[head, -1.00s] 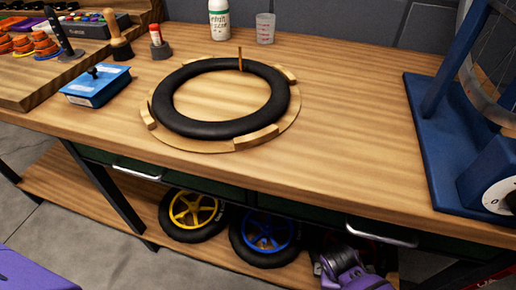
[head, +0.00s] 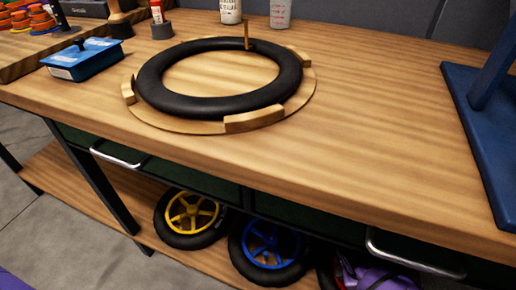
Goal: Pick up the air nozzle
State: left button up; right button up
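I cannot make out an air nozzle for certain in the head view. A dark upright tool (head: 60,14), cut off by the top edge, stands at the far left of the bench, but I cannot tell what it is. A purple part of my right arm (head: 372,275) shows at the bottom, below the bench's front edge. Only a sliver of purple of my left arm (head: 8,284) shows at the bottom left corner. No fingers of either gripper can be seen.
A black tyre (head: 215,102) lies on a round wooden jig (head: 185,126). A blue box (head: 84,60) sits left of it; a bottle (head: 231,10) and a cup (head: 280,13) stand behind. A blue stand (head: 470,130) is at the right. Bench between jig and stand is clear.

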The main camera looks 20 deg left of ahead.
jog(key=shift+w+d, duration=0.1)
jog(key=shift+c, duration=0.5)
grip_shut()
jog(key=shift+r, duration=0.1)
